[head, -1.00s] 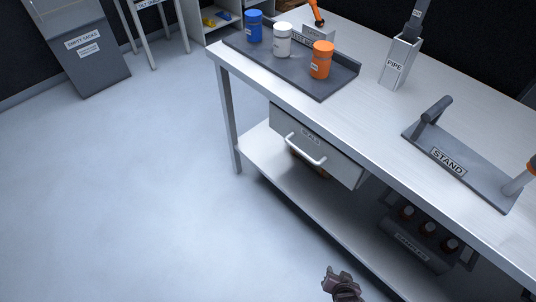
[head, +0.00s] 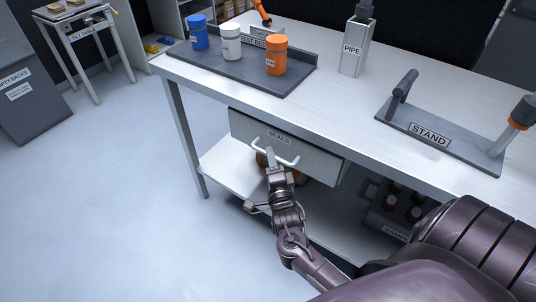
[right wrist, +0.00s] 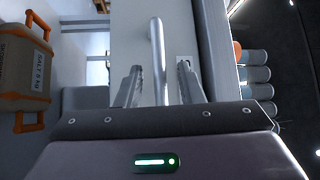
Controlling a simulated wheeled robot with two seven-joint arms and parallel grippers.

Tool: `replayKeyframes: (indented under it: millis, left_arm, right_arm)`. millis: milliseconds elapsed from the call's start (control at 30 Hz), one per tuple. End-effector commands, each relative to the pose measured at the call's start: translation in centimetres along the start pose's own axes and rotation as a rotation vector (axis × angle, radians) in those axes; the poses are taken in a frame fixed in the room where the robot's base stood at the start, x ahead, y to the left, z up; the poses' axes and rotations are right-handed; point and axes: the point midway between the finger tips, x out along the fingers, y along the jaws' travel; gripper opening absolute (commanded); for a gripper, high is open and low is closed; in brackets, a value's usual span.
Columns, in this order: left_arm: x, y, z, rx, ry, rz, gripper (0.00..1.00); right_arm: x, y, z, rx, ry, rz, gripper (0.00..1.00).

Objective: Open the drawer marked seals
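The drawer marked SEALS (head: 285,146) is a grey box front under the white workbench top. It looks shut. In the right wrist view, the handle (right wrist: 157,60) runs between the two fingers of my right gripper (right wrist: 160,75). The fingers are apart, with a visible gap on each side of the bar. My left gripper is not in view.
The workbench (head: 340,110) carries a dark tray (head: 292,88) with blue, white and orange jars, a PIPE holder (head: 354,48) and a STAND (head: 420,133). A dark sampler crate (head: 376,209) with bottles is on the lower shelf. The floor at left is clear.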

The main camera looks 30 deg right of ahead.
Motion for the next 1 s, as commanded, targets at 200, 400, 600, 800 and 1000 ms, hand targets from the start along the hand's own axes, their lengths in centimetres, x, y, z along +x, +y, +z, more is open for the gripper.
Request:
replayKeyframes:
  millis: [200, 400, 600, 800, 1000]
  left_arm:
    - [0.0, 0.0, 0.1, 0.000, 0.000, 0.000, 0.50]
    - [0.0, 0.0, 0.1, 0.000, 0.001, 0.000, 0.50]
    - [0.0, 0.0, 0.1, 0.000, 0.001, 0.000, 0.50]
    - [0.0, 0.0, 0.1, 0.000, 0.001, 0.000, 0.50]
    - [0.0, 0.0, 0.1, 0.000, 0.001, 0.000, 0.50]
  right_arm:
    - [1.6, 0.1, 0.0, -0.002, -0.001, 0.002, 0.34]
    - [1.7, 0.1, 0.0, -0.002, -0.001, 0.002, 0.34]
    - [1.7, 0.1, 0.0, -0.001, -0.001, 0.002, 0.15]
    - [1.7, 0.1, 0.1, -0.001, -0.001, 0.003, 0.00]
    - [1.6, 0.1, 0.1, -0.001, -0.001, 0.003, 0.00]
